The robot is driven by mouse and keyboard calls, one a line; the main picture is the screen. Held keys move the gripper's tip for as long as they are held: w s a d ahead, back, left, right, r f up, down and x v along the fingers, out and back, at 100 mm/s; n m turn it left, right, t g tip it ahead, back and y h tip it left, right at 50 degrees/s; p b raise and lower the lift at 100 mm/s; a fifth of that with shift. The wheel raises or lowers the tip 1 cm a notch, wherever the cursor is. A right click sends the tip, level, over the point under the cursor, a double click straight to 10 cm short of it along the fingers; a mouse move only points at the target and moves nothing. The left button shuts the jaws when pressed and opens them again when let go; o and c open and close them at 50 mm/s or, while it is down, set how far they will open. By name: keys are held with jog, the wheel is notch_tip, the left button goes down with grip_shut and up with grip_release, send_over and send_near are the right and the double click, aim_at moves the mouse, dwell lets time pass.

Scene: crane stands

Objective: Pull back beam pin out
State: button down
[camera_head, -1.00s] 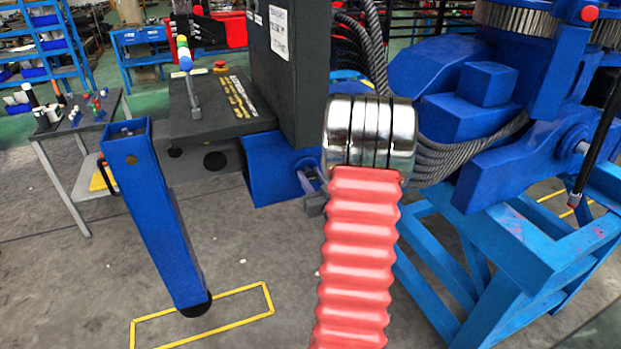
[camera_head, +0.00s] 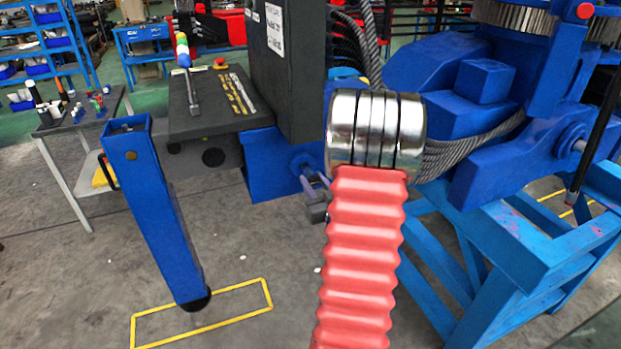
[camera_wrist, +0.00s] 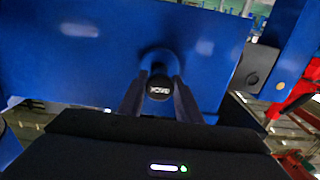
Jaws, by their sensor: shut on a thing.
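The back beam pin's round dark end, lettered "BACK", sits between my gripper's fingers (camera_wrist: 160,97) in the wrist view. My gripper is shut on this pin (camera_wrist: 160,86). In the head view the blue beam (camera_head: 268,180) shows left of my red bellows-covered arm. A pale purple rod, the pin (camera_head: 309,183), shows between the beam and my gripper (camera_head: 317,209). My arm hides part of this area. I cannot tell how deep the pin sits.
A blue upright leg (camera_head: 158,215) stands at left above a yellow floor outline (camera_head: 240,286). A dark control panel (camera_head: 210,108) is above the beam. A blue frame stand (camera_head: 525,245) fills the right. Open floor lies in front.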

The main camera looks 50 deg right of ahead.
jog(key=shift+s+a+f, duration=0.1)
jog(key=shift+a, duration=0.1)
jog(key=c, duration=1.3)
grip_release()
jog(key=shift+s, duration=0.1)
